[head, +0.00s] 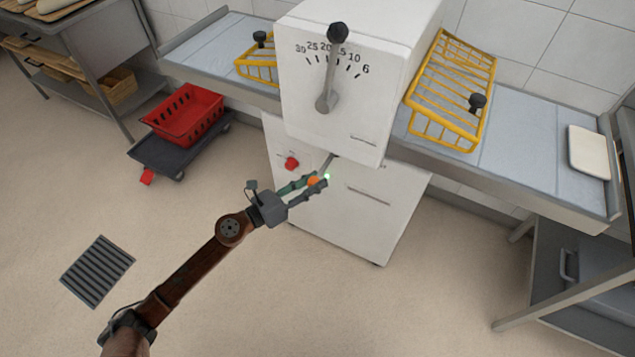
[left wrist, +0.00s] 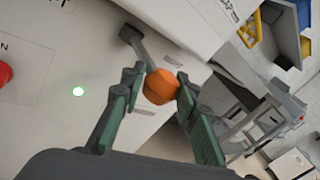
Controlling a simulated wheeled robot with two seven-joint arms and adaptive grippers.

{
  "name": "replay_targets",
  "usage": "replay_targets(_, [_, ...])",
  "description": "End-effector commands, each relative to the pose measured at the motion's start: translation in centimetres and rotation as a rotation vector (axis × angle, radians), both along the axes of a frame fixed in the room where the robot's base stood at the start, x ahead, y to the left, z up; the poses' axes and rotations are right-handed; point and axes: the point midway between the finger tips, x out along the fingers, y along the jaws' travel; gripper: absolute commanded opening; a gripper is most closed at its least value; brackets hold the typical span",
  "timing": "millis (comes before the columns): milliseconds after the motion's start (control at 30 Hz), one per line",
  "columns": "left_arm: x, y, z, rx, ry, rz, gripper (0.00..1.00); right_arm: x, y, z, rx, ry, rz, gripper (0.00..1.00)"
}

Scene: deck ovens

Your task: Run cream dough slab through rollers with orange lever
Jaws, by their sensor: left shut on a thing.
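My left gripper (head: 318,183) is at the front of the white dough sheeter (head: 345,85), below its dial. It is shut on the orange knob (head: 313,181) of a short grey lever. In the left wrist view the orange knob (left wrist: 160,87) sits between the green-grey fingers (left wrist: 158,92). The cream dough slab (head: 589,151) lies at the far right end of the right belt (head: 535,140), apart from the rollers. The rollers are hidden inside the housing. My right gripper is not in view.
Yellow guards (head: 455,85) stand over the belts beside the housing. A black-knobbed lever (head: 337,35) points up the dial. A red crate (head: 183,115) sits on a dolly at left. The floor in front is clear.

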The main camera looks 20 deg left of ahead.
Motion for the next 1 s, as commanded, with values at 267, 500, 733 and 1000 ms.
replay_targets(267, [-0.26, -0.41, 0.08, 0.001, -0.001, -0.014, 0.0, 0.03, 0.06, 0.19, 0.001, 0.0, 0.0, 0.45])
replay_targets(500, [-0.24, -0.35, 0.06, 0.001, -0.001, -0.012, 0.35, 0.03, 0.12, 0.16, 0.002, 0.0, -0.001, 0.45])
replay_targets(733, [-0.16, -0.04, 0.03, 0.0, 0.0, -0.005, 0.45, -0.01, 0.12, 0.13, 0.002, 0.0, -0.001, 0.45])
replay_targets(1000, [-0.47, 0.3, -0.05, 0.0, 0.001, -0.003, 0.45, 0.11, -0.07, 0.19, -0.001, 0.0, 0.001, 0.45])
